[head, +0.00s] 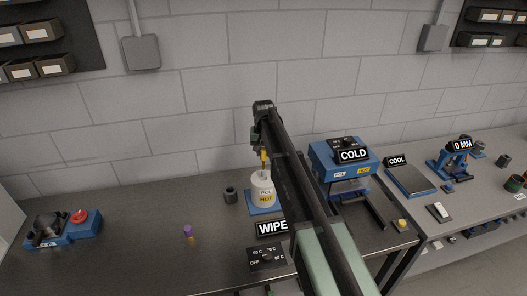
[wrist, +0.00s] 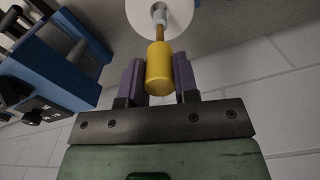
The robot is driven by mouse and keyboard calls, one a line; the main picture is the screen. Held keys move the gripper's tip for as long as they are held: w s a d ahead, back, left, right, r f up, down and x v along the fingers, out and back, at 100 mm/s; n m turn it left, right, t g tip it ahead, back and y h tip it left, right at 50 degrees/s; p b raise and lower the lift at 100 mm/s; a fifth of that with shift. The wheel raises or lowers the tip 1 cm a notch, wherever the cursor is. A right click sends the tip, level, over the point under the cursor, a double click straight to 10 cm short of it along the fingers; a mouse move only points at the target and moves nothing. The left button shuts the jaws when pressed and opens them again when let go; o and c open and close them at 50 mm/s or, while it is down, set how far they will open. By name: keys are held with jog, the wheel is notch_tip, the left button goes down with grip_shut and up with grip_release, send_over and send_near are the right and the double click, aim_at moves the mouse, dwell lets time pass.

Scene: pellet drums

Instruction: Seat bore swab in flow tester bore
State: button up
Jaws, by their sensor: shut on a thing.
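The bore swab (wrist: 159,68) has a yellow handle, a thin brown shaft and a pale tip. My gripper (wrist: 160,78) is shut on the yellow handle, with a purple finger on each side. In the head view the yellow handle (head: 264,155) hangs upright under my gripper (head: 261,147). Below it stands the flow tester (head: 262,188), a white barrel labelled PCL and HOT on a blue base. In the wrist view the pale tip lines up with the middle of the white barrel top (wrist: 175,18). I cannot tell whether the tip is inside the bore or just above it.
A WIPE sign (head: 272,227) and a control box (head: 267,257) stand in front of the tester. A dark cup (head: 230,195) is left of it. A blue press (head: 340,160) marked COLD stands right. A purple-topped item (head: 188,231) stands on otherwise open bench to the left.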

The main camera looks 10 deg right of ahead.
aim_at(263, 159)
jog(key=shift+f+b, duration=2.15)
dwell(0.4)
jog(key=o, duration=1)
jog(key=shift+r, duration=0.1)
